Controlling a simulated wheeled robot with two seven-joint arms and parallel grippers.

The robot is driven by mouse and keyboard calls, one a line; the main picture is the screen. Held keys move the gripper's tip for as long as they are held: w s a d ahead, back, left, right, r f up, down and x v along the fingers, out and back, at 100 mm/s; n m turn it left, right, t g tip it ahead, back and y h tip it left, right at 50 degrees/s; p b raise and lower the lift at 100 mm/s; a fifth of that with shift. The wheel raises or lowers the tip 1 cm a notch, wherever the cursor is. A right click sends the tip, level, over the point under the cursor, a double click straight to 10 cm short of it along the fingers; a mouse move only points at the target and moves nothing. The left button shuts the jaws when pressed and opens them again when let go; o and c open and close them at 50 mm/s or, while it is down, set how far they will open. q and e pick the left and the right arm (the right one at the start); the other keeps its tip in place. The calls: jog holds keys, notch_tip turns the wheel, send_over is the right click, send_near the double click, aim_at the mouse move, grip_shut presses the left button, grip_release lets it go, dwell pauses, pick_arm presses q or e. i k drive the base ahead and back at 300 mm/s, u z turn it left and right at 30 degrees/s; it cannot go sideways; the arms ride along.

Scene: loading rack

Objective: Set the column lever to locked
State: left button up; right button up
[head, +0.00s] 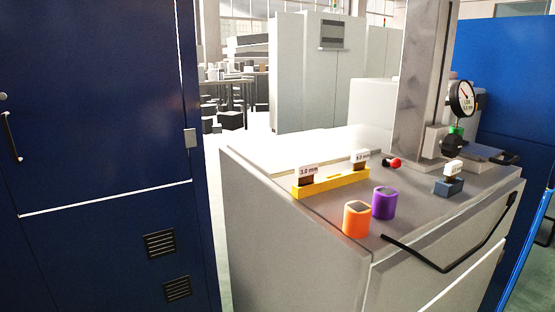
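A grey upright column (418,80) stands at the back right of a light grey cabinet top (430,215). A round dial gauge (462,98) with a white face is mounted at its right side, above a green ring and a dark rounded part. A small red-and-black piece (391,163) sits low, just left of the column's foot. It may be the column lever, but I cannot tell for sure, nor read a locked or unlocked position. Neither of my grippers is in view.
A yellow holder (332,183) carries two labelled blocks. Orange (356,220) and purple (383,204) cups stand near the front edge. A small blue holder (448,187) has another labelled block. A tall dark blue cabinet (95,110) is at left.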

aim_at(395, 164)
jog(key=u, duration=1.25)
jog(key=k, duration=1.2)
jog(key=z, duration=1.85)
jog(key=i, duration=0.5)
